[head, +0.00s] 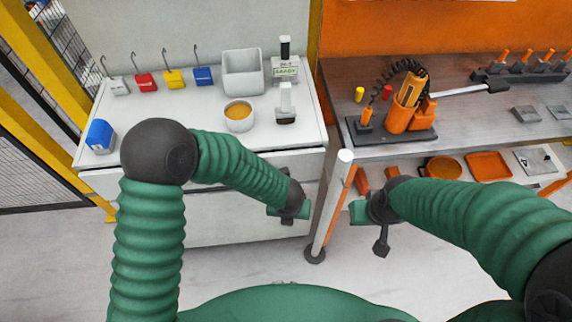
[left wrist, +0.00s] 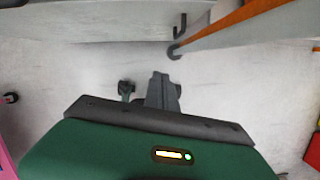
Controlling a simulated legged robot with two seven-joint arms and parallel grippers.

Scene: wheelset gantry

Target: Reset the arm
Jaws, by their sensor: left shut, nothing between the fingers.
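My left arm comes in from the left, with its green ribbed links bent at a dark elbow. My left gripper (head: 289,217) hangs in front of the white cabinet, below its top. In the left wrist view its dark fingers (left wrist: 162,92) are together and empty above the pale floor. My right gripper (head: 381,245) points down in front of the dark workbench, right of the post. Its fingers are too small to tell open from shut. Neither gripper visibly touches anything.
The workbench (head: 460,125) bears an orange tool holder (head: 405,112). A white-and-orange post (head: 331,205) stands between my grippers. The floor in front is clear.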

